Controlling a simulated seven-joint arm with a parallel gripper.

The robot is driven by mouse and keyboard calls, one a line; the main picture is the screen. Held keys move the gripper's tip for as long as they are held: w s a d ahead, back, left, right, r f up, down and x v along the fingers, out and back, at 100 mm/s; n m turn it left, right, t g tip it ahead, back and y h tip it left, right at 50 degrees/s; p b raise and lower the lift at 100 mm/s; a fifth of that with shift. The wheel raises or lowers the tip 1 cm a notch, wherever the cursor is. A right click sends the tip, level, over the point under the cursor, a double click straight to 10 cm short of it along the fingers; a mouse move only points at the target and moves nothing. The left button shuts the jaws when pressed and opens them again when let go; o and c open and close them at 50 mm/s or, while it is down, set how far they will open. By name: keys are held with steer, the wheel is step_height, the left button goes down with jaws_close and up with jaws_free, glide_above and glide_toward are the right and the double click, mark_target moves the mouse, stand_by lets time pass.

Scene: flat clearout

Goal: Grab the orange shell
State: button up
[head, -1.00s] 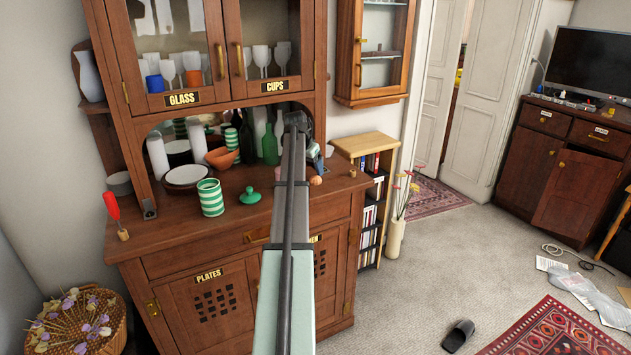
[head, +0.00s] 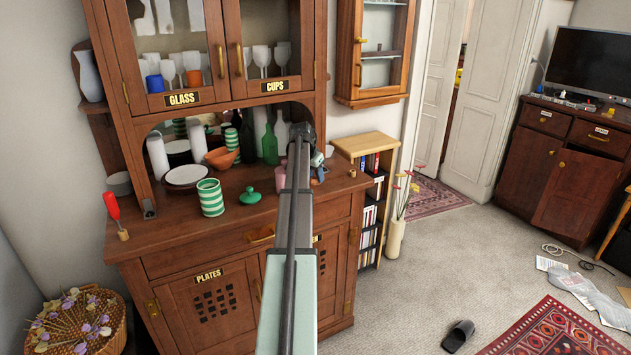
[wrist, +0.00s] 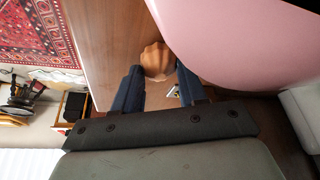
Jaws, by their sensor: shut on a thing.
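The orange shell (wrist: 155,58) shows in the wrist view as a small brownish-orange ribbed thing between the tips of my gripper (wrist: 158,76). The two dark blue fingers are closed on its sides. In the head view my gripper (head: 318,162) is low over the right end of the cabinet's counter, mostly hidden behind my own arm. The shell cannot be clearly made out there.
A pink vessel (wrist: 240,35) stands close beside the fingers; it also shows left of my arm in the head view (head: 280,179). A green bottle (head: 270,145), a green lid (head: 250,195) and a striped cup (head: 210,197) stand farther left on the counter (head: 170,235).

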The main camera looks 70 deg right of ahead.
steer(key=c, duration=0.4)
steer(key=shift+r, duration=0.15)
